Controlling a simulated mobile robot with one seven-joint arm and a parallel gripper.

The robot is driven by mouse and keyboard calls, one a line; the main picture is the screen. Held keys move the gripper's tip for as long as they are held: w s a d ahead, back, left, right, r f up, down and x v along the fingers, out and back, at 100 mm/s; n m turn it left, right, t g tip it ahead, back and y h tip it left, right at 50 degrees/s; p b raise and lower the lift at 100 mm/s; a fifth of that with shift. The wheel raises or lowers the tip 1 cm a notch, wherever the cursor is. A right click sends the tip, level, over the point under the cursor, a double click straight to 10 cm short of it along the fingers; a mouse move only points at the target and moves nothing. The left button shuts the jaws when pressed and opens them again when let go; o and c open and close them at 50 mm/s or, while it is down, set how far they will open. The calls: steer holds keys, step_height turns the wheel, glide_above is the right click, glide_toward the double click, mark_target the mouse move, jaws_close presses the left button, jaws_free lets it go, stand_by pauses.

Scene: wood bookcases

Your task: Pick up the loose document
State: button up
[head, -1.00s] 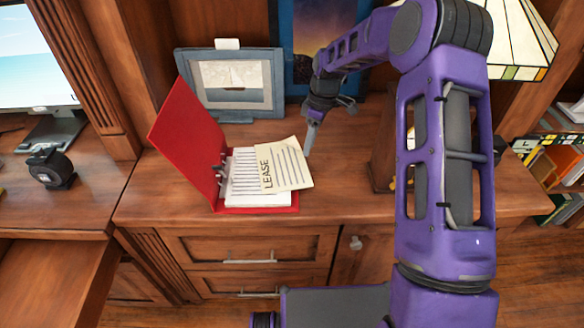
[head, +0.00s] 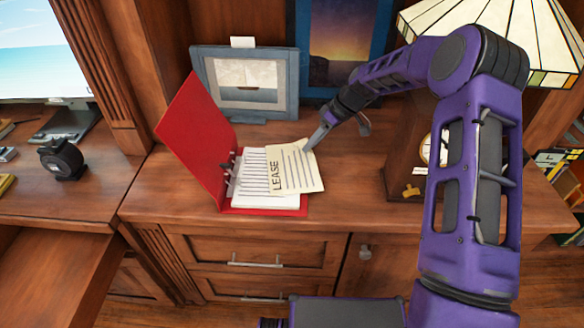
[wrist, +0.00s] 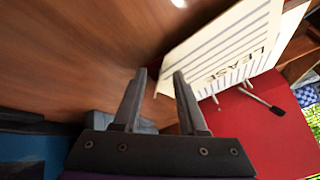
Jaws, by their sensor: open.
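The loose document (head: 298,168) is a cream sheet marked LEASE with ruled lines. It lies tilted on the white pages of an open red binder (head: 196,140), its right part reaching past the page stack. In the wrist view the document (wrist: 222,48) is at upper right. My gripper (head: 310,146) is at the document's upper right corner, coming from the back right. In the wrist view my gripper (wrist: 160,73) is open, with nothing between its fingers. The right finger is close to the sheet's edge; I cannot tell whether they touch.
A framed boat picture (head: 246,85) stands behind the binder. A clock (head: 432,150) and a stained-glass lamp (head: 500,40) stand at right. A black tape dispenser (head: 62,160) is on the left desk. The cabinet top (head: 350,190) right of the binder is clear.

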jaws_close()
steer(key=shift+r, duration=0.1)
stand_by(0.6)
